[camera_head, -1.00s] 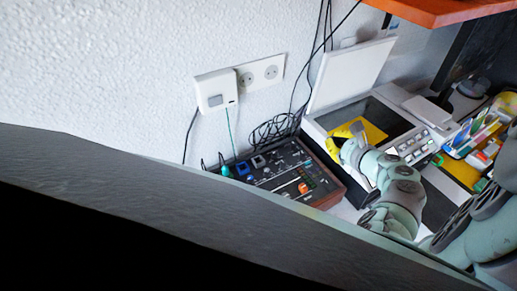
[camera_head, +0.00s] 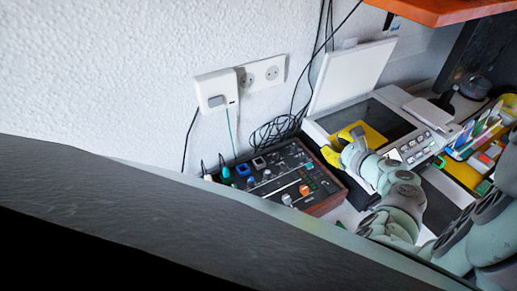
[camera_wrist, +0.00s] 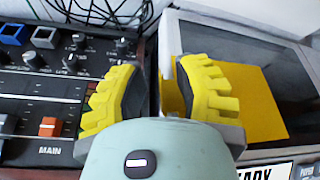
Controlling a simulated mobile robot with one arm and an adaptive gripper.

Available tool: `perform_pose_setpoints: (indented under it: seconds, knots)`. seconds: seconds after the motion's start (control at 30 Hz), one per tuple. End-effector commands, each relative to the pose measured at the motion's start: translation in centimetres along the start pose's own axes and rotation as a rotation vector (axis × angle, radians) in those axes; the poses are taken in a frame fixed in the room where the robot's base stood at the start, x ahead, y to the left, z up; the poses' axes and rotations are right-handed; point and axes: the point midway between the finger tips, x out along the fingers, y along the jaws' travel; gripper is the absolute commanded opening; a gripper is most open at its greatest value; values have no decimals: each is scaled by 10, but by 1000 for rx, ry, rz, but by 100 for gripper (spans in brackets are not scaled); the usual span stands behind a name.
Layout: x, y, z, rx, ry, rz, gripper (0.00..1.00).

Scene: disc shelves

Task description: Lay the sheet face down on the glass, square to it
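A plain yellow sheet (camera_head: 377,134) lies on the dark glass (camera_head: 385,113) of the open scanner, over its near-left part. In the wrist view the sheet (camera_wrist: 262,100) shows to the right of my right finger, with a strip left of that finger. In the head view my gripper (camera_head: 340,145) is at the glass's left side.
The scanner's white lid (camera_head: 350,75) stands raised behind the glass. A mixer (camera_head: 280,180) with knobs and cables sits close on the left. A button panel (camera_head: 415,147) and a tray of stationery (camera_head: 478,150) are to the right. An orange shelf (camera_head: 440,10) hangs above.

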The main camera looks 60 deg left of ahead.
Motion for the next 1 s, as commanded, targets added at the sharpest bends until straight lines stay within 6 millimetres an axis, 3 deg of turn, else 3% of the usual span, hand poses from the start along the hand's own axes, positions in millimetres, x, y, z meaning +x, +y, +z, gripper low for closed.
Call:
perform_pose_setpoints:
  seconds: [0.47, 0.67, 1.0]
  knots:
    - [-7, -1, -1, 0, 1, -5, 39]
    - [-29, -1, -2, 2, 4, -7, 39]
    - [-86, -2, -2, 1, 5, -11, 39]
